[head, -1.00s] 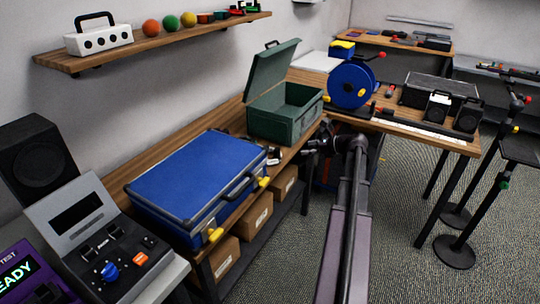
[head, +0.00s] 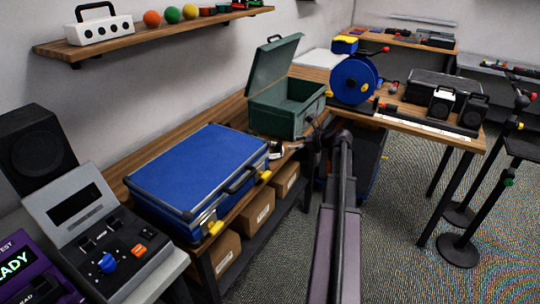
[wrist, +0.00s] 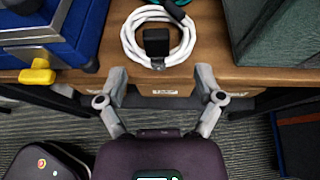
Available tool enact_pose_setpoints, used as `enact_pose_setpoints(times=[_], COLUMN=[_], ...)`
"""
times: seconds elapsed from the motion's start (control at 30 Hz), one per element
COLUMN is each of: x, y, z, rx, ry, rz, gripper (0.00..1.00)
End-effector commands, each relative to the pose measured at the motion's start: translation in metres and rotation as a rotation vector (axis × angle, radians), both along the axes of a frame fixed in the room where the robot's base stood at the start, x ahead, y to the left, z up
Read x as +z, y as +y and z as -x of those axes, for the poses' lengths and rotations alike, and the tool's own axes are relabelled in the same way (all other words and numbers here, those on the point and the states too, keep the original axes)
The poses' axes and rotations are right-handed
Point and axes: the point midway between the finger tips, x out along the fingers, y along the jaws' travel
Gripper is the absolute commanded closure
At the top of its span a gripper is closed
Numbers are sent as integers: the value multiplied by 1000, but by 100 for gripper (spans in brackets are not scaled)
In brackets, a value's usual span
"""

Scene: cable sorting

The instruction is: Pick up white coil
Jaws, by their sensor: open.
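The white coil (wrist: 129,38) lies on the wooden bench near its front edge in the wrist view. A small black block (wrist: 156,41) shows within its ring, and a black cable end touches its upper right. My gripper (wrist: 162,76) is open and empty. Its two grey fingers are spread just in front of the coil, short of it in the picture. In the head view my gripper (head: 298,147) is at the bench edge between the blue case and the green box. The coil is small and hard to make out there.
The blue case (head: 195,175) stands left of the coil and the open green toolbox (head: 275,120) right of it. A teal cable (wrist: 180,3) lies behind the coil, cut off by the frame. Cardboard boxes (head: 258,212) sit under the bench.

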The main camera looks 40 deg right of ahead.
Motion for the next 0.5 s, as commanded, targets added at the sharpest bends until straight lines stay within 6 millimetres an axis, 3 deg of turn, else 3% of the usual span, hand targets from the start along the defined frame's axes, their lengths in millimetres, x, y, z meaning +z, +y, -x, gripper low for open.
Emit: enact_pose_setpoints(times=[0.2,0.5], x=[-7,-6], y=[7,7], z=[-14,-14], rx=[0,-1], ry=[0,0], rz=[0,0], gripper=[14,14])
